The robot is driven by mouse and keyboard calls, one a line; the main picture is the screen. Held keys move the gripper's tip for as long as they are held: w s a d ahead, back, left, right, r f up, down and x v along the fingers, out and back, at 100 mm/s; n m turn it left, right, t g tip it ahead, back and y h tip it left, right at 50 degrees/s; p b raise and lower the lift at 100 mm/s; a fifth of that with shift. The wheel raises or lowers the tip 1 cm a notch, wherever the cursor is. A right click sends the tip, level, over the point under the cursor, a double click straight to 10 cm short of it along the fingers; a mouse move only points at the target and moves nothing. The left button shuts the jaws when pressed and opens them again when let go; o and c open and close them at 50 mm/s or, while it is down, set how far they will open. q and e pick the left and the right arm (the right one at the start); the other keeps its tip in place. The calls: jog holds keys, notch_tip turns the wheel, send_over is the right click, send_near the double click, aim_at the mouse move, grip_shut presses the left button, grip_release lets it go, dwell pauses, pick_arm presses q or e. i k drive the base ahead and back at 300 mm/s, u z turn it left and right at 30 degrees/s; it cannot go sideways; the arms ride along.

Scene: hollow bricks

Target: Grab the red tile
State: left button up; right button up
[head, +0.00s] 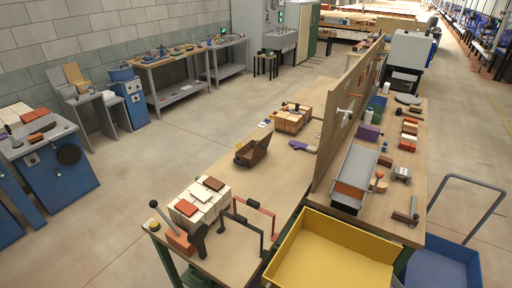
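A red tile (214,183) lies flat on top of a stack of pale blocks (183,217) at the near left end of the middle workbench. A second red tile (187,208) lies on the same stack, closer to me. Which one the task means cannot be told. Neither of my grippers shows in the head view.
An orange block (180,241), a dark tool (198,238) and red and black frames (256,214) crowd the stack's near side. A brown holder (252,151) stands farther back. A yellow bin (335,255) is at the front. The bench between stack and holder is mostly clear.

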aim_at(188, 209)
jog(key=u, duration=2.45)
jog(key=i, duration=2.2)
jog(key=z, duration=2.9)
